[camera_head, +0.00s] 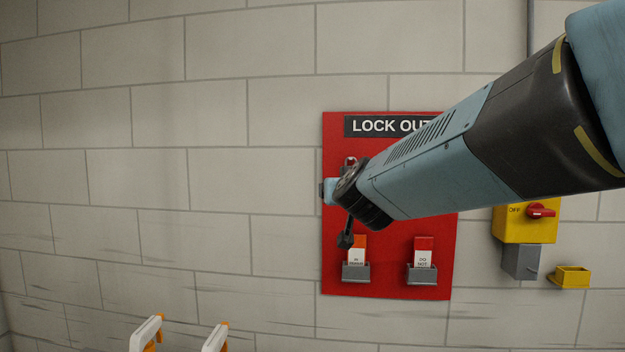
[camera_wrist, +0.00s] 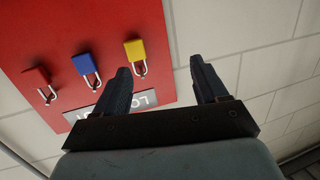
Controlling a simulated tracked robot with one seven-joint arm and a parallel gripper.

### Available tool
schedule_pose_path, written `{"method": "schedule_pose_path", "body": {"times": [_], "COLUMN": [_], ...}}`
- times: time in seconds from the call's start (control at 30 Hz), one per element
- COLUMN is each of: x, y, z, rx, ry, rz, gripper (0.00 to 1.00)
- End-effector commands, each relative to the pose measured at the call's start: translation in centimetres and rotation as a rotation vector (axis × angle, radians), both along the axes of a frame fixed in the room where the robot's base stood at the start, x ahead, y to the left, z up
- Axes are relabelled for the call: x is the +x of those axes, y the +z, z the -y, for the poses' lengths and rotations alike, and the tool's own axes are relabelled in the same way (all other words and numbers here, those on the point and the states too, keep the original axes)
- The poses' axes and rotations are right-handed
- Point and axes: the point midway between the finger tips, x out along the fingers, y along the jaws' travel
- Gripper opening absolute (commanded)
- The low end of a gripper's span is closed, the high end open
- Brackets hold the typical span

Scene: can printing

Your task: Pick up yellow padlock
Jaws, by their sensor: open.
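The yellow padlock (camera_wrist: 134,49) hangs on the red board at the right end of a row of padlocks in the wrist view, its shackle toward the bottom of that picture. My gripper (camera_wrist: 162,66) is open and empty. Its left finger overlaps the area beside the yellow padlock's shackle; I cannot tell whether they touch. The padlock lies outside the gap, left of it. In the head view my forearm and wrist cover most of the padlock row, and the yellow padlock cannot be made out.
A blue padlock (camera_wrist: 84,64) and a red padlock (camera_wrist: 36,77) hang left of the yellow one. The red lockout board (camera_head: 388,285) bears two grey tag holders below. A yellow switch box (camera_head: 513,225) is on the wall at right. Bare wall lies left of the board.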

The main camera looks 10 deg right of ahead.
Motion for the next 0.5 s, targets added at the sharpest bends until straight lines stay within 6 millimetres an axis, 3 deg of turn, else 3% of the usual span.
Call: {"method": "schedule_pose_path", "body": {"times": [0.2,0.5], "x": [2.1,3.8], "y": [1.8,2.0], "z": [2.1,3.4], "rx": [-0.022,-0.032], "ry": [-0.176,-0.239], "rz": [0.107,0.126], "gripper": [0.72,0.72]}}
